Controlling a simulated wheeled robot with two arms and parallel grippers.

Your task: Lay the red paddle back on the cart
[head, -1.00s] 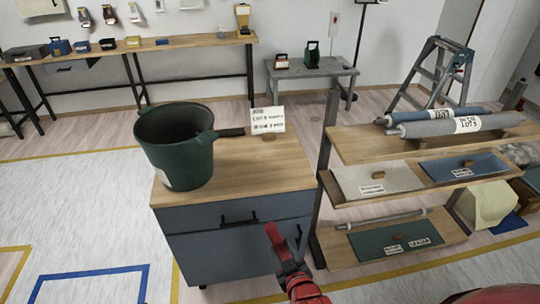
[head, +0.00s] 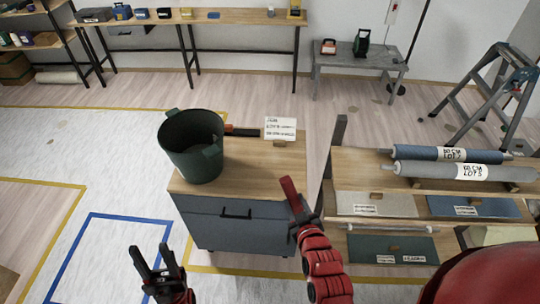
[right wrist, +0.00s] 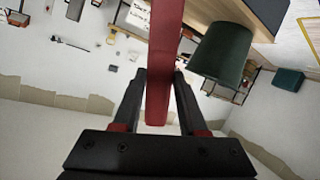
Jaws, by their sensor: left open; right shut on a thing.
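The red paddle (head: 289,193) is in my right gripper (head: 304,217), tilted up, in front of the cart's right front corner in the head view. In the right wrist view the red paddle (right wrist: 164,60) stands between the two black fingers, its far end cut off by the frame. The cart (head: 240,178) has a wooden top and a blue-grey drawer front. The paddle is apart from the cart top. My left gripper (head: 158,262) is open and empty, low in front of the cart's left side.
A dark green bucket (head: 190,146) stands on the cart's left part. A dark and orange item (head: 243,131) lies behind it, by a small white sign (head: 281,127). The cart top's front right is bare. A shelf rack (head: 345,158) with rolls stands close on the right.

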